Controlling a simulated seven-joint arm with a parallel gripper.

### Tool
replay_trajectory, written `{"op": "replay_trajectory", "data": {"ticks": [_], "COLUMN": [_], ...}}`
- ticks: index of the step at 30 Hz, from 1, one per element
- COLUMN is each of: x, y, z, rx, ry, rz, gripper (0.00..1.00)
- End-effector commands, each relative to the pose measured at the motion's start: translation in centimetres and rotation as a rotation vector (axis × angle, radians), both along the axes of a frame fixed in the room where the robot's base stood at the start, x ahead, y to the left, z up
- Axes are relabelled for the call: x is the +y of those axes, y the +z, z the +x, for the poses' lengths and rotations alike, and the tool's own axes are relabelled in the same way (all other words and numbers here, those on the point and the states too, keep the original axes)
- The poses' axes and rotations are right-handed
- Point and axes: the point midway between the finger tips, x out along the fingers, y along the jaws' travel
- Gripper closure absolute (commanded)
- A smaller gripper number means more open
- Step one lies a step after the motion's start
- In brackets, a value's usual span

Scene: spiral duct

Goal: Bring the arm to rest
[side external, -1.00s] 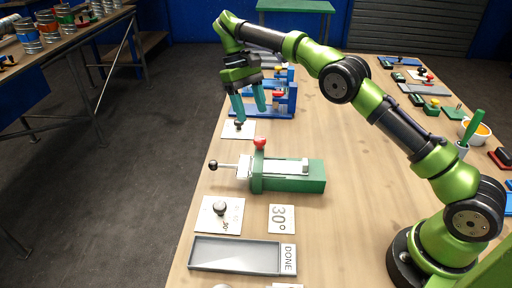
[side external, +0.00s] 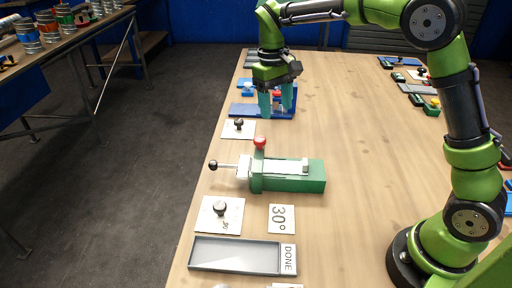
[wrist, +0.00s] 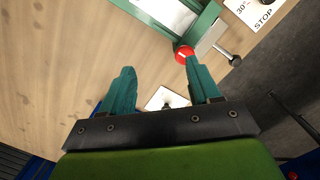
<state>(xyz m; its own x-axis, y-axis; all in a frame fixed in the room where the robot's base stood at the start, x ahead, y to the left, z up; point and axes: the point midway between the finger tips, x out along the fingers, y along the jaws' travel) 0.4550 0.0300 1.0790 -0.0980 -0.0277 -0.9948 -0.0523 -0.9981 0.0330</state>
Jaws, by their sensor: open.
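My gripper (side external: 277,104) has a green body and two teal fingers. In the side external view it hangs fingers down in front of the blue fixture (side external: 243,110) at the table's far left. In the wrist view my gripper (wrist: 156,92) shows its fingers apart, with nothing between them but table and part of a white card (wrist: 166,97). The card bears a dark knob (side external: 239,123) and lies below the fingers in the side external view. The blue fixture is partly hidden behind the fingers.
A green clamp fixture (side external: 290,180) with a red knob (side external: 260,142) stands nearer on the wooden table. The middle right of the table is clear.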

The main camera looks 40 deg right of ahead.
Motion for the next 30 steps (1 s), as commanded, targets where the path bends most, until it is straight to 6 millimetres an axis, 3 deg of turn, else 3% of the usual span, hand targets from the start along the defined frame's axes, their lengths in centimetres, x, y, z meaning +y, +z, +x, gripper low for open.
{"op": "replay_trajectory", "data": {"ticks": [3,7,18,24,30], "x": [0.0,0.2,0.5,0.4,0.3], "y": [2.2,3.5,4.1,4.5,5.6], "z": [-3.6,-7.5,-18.7,-21.7,-21.9], "rx": [-0.118,-0.244,-0.566,-0.655,-0.7], "ry": [-0.05,-0.117,-0.286,-0.299,-0.297], "rz": [0.048,0.105,0.251,0.28,0.283], "gripper": [0.38,0.38,0.38,0.38,0.38]}}
